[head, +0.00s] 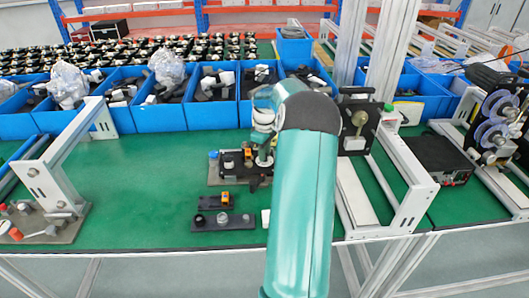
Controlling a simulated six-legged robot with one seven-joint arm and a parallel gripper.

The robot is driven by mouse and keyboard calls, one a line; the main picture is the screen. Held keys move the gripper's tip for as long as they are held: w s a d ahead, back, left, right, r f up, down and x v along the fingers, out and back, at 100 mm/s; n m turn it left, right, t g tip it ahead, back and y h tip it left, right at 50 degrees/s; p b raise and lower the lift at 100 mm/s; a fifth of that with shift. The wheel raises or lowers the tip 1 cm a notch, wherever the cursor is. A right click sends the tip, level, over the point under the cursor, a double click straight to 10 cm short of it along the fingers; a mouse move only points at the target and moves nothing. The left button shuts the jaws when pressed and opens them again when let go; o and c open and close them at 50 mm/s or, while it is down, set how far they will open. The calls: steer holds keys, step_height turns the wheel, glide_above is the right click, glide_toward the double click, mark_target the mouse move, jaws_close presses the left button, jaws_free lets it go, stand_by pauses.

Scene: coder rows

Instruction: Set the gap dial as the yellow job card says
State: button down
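My teal arm reaches up through the middle of the head view. My gripper (264,158) points down at its far end, over the right part of a dark fixture plate (228,180) on the green bench. Its fingers are small and partly hidden by my arm, so I cannot tell open from shut, or whether it touches anything. An orange-yellow piece (248,155) stands on the fixture, left of my gripper. Another orange-yellow piece (225,199) is on a dark strip in front. I cannot make out a readable job card or tell which round part is the gap dial.
A black plate with a brass-coloured round part (359,118) stands right of my arm. Blue bins (110,122) line the back. Aluminium frames (60,170) stand at left and right (405,180). A low plate with round knobs (222,221) lies near the front edge. Green bench left of it is clear.

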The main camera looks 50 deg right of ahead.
steer(key=shift+m, duration=0.3)
steer(key=m, duration=0.4)
steer(key=shift+m, duration=1.6)
steer(key=c, duration=1.2)
jaws_free()
steer(key=shift+c, duration=0.2)
step_height(320, 180, up, 14)
